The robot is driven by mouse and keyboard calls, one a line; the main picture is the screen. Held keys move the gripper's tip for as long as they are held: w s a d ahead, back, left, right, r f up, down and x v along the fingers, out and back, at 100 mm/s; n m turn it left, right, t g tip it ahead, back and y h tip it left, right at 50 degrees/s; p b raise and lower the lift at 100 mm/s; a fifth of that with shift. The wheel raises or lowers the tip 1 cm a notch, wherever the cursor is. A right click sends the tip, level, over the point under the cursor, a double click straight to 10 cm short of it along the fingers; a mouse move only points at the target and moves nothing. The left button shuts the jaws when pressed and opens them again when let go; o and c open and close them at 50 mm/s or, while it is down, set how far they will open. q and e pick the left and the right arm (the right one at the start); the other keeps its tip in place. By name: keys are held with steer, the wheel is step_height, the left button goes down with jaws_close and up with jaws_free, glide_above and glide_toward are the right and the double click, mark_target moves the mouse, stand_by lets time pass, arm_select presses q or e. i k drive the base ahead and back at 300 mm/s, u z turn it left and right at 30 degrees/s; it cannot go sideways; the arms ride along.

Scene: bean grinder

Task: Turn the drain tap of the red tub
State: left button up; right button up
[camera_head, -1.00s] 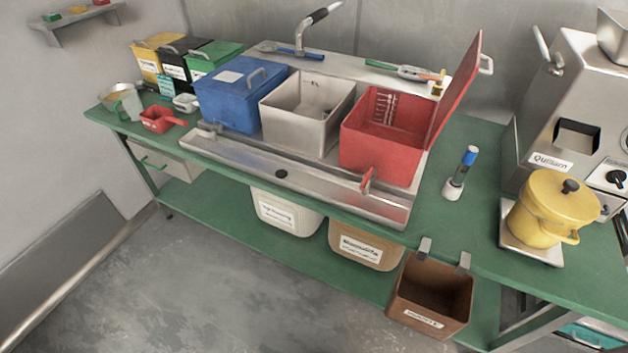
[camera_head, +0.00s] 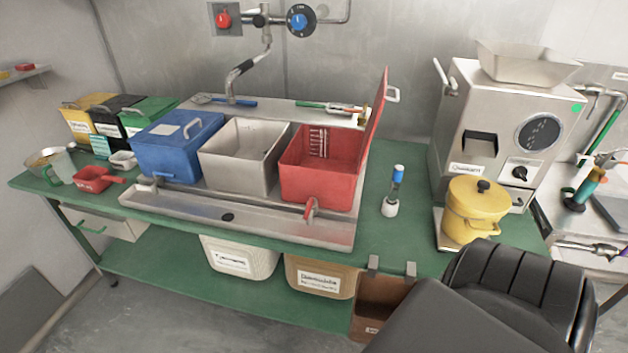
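The red tub (camera_head: 320,183) stands at the right end of the steel sink unit, with its red lid (camera_head: 374,110) raised upright on its right side. Its drain tap (camera_head: 310,208) has a red handle and sits low on the tub's front, over the steel trough (camera_head: 240,221). A dark arm link of mine fills the lower right corner. Neither of my grippers shows in the view, so their states are hidden.
A white tub (camera_head: 240,160) and a closed blue tub (camera_head: 178,143) stand left of the red tub. A small blue-topped timer-like item (camera_head: 393,190) and a yellow pot (camera_head: 474,214) stand to the right, before the steel grinder (camera_head: 500,120). The green counter (camera_head: 350,262) in front is clear.

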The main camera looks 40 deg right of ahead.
mark_target(311, 201)
steer(key=k, duration=0.9)
steer(key=z, duration=2)
steer(key=i, duration=0.45)
